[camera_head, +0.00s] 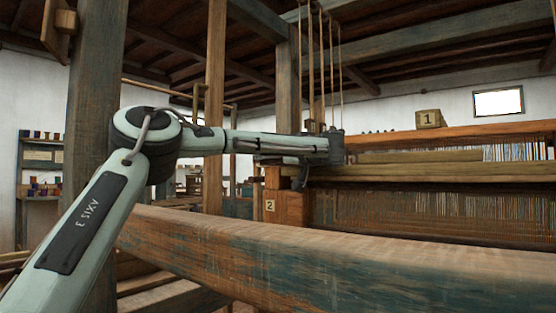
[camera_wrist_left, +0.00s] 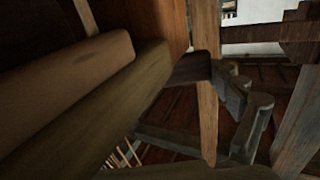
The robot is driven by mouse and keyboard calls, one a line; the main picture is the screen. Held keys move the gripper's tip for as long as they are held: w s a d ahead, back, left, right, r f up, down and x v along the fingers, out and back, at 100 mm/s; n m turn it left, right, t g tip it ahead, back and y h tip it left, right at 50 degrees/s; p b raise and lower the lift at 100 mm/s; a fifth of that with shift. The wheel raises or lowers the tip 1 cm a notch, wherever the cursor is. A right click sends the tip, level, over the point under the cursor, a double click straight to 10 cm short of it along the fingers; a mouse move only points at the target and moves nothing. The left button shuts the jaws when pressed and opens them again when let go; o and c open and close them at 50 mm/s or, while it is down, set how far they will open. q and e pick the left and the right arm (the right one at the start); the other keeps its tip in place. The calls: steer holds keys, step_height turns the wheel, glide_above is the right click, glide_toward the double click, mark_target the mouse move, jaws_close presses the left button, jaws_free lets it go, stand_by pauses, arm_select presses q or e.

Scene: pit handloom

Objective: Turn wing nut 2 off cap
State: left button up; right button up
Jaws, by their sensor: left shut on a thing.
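My left arm reaches across from the left in the head view. Its gripper (camera_head: 300,178) is at the wooden loom post marked 2 (camera_head: 284,207), just above the number plate (camera_head: 269,205). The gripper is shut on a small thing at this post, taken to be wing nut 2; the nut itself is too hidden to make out. In the left wrist view, grey gripper parts (camera_wrist_left: 243,112) show at the right, beside the post and two long rollers (camera_wrist_left: 75,75). The cap under the nut cannot be told apart. My right gripper is not in view.
A thick wooden beam (camera_head: 330,262) crosses the foreground below my arm. A block marked 1 (camera_head: 430,119) sits on the loom's upper beam (camera_head: 470,134). Warp threads (camera_head: 420,208) fill the right side. Upright posts (camera_head: 215,100) and hanging cords (camera_head: 322,70) stand near the arm.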

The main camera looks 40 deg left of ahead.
arm_select(q)
steer(key=shift+n+g, duration=0.4)
steer(key=shift+g, duration=0.4)
steer(key=o, duration=0.9)
steer(key=shift+f+v, duration=0.2)
steer(key=shift+v, duration=5.75)
steer(key=shift+c, duration=0.4)
